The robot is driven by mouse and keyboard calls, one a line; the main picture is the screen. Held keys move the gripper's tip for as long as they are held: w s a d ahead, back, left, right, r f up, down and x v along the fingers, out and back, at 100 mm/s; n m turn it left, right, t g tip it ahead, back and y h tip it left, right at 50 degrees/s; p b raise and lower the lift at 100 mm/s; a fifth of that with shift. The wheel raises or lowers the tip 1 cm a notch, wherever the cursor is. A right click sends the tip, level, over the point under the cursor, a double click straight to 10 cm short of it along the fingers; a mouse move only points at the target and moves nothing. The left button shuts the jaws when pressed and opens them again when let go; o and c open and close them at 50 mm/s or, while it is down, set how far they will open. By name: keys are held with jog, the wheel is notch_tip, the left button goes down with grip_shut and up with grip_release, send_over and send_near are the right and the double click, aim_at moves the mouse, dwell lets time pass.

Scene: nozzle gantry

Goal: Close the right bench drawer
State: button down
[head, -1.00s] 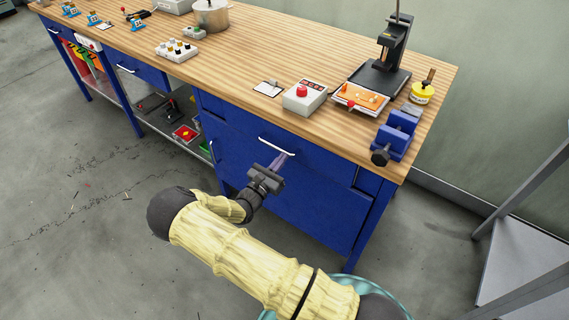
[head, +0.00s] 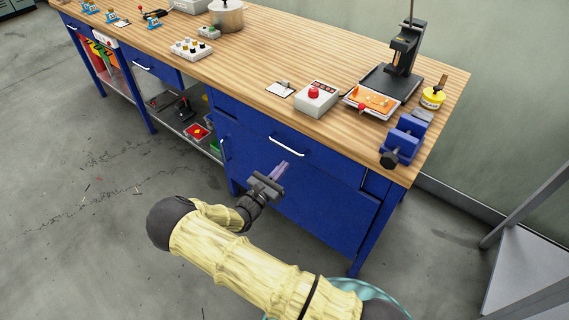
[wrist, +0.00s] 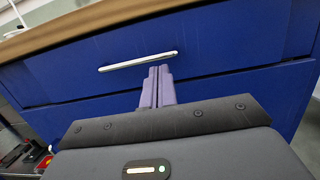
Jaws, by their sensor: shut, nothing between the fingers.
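The right bench drawer (head: 255,125) is a blue front with a white bar handle (head: 287,146), just under the wooden top. Its front looks about flush with the cabinet, with no clear gap in the head view. In the wrist view the drawer front (wrist: 225,50) and handle (wrist: 138,61) lie straight ahead. My gripper (head: 281,167) is shut and empty, its pale purple fingers pointing at the drawer. In the wrist view the fingertips (wrist: 159,70) overlap just below the handle. The head view shows a small space between fingertips and handle.
The wooden benchtop (head: 250,70) holds a box with a red button (head: 316,98), an orange-topped tray (head: 371,101), a black press (head: 400,60) and a blue vise (head: 404,140). A blue cabinet door (head: 310,195) is below the drawer. Grey floor (head: 90,240) is open at left.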

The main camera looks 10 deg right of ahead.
jog(key=v, duration=1)
jog(key=shift+d+f, duration=0.1)
jog(key=shift+d, duration=0.15)
jog(key=s+d+r+m+g+y, duration=0.1)
jog(key=s+d+m+g, duration=0.2)
jog(key=d+m+g, duration=0.3)
jog(key=s+d+r+m+g, duration=0.2)
jog(key=s+d+m+g, duration=0.25)
jog(key=d+g, duration=0.2)
jog(key=s+d+r+m+g+y, duration=0.1)
jog(key=s+r+m+g+y, duration=0.4)
jog(key=m+y, duration=0.35)
jog(key=s+r+m+t+y+p, duration=0.2)
jog(key=r+p, duration=0.6)
jog(key=r, duration=0.5)
jog(key=s+d+r+m+t+y+p, duration=0.1)
jog(key=r+m+t+p, duration=0.3)
jog(key=r, duration=0.9)
jog(key=s+m+y+p, duration=0.1)
jog(key=m+p, duration=0.1)
jog(key=p, duration=0.2)
jog(key=shift+y, duration=0.35)
jog(key=shift+s+f, duration=0.1)
